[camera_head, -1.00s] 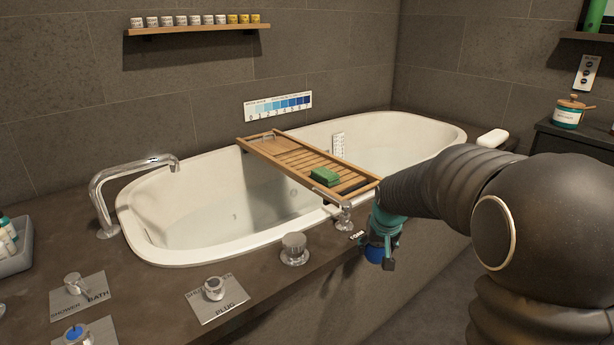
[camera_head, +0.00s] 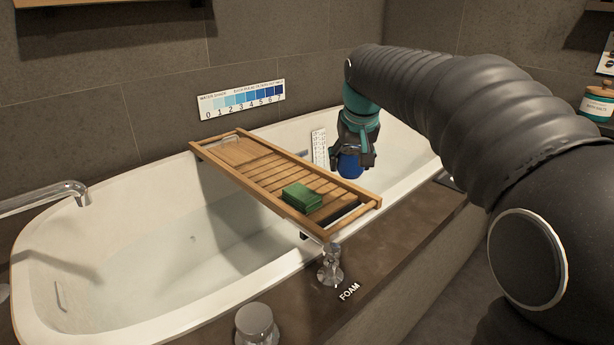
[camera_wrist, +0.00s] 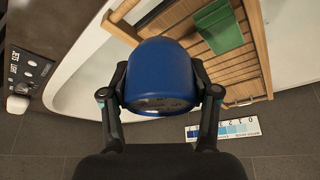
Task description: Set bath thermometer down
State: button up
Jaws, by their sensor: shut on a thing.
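The bath thermometer appears to be the blue rounded piece (camera_head: 350,166) held at the tub's right part; in the wrist view it is a large blue dome (camera_wrist: 160,75) with small dark marks on its lower face. My gripper (camera_head: 352,153) is shut on it, with a finger on each side in the wrist view (camera_wrist: 160,92).
A green block (camera_head: 302,197) lies on the tray, which spans the white bathtub (camera_head: 120,235). A blue-shaded number chart (camera_head: 243,98) is on the wall. A white dotted strip (camera_head: 319,147) stands behind the tray.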

aim_at(324, 188)
jog(key=w+a+f, duration=0.1)
jog(key=w+f, duration=0.1)
jog(key=w, duration=0.1)
jog(key=w+a+f, duration=0.2)
jog(key=w, duration=0.1)
jog(key=w+a+f, duration=0.2)
jog(key=w, duration=0.1)
jog(key=shift+w+f, duration=0.25)
jog(key=shift+f+b, duration=0.7)
jog(key=shift+f, duration=1.3)
jog(key=shift+f, duration=0.15)
jog(key=o, duration=1.3)
